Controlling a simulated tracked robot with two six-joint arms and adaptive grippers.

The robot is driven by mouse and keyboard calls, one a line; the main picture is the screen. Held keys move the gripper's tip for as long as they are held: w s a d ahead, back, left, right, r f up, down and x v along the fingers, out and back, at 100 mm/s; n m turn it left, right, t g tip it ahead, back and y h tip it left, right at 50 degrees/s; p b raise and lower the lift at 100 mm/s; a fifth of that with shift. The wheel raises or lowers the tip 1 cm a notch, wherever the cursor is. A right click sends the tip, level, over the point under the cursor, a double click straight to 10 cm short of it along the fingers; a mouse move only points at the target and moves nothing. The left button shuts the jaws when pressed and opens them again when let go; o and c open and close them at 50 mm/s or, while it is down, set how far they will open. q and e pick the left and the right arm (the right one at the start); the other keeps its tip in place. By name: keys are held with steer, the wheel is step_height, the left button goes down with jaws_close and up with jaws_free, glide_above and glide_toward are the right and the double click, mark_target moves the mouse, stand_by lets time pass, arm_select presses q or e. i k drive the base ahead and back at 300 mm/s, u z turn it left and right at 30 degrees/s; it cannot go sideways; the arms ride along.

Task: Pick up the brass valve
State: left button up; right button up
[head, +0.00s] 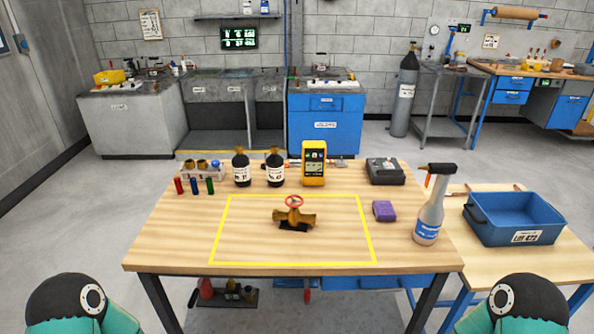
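The brass valve (292,216) lies on the wooden workbench, inside a yellow rectangle marked on the top. It has a red round handwheel on top and a dark patch or base under its front. Nothing touches it. Parts of my two arms show at the bottom left and bottom right corners, below the bench's front edge. Neither gripper's fingers are in view.
Behind the valve stand two dark bottles (241,170), a yellow meter (314,164) and a dark box (385,171). A purple block (384,211) and a spray bottle (430,210) are to the right. A blue bin (514,217) sits on a side table. Inside the rectangle, the top around the valve is clear.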

mark_target(293, 220)
steer(key=z, duration=1.15)
steer(key=i, duration=0.15)
steer(key=u, duration=2.95)
steer(key=k, duration=0.85)
steer(key=z, duration=0.65)
steer(key=i, duration=1)
steer(key=z, duration=0.1)
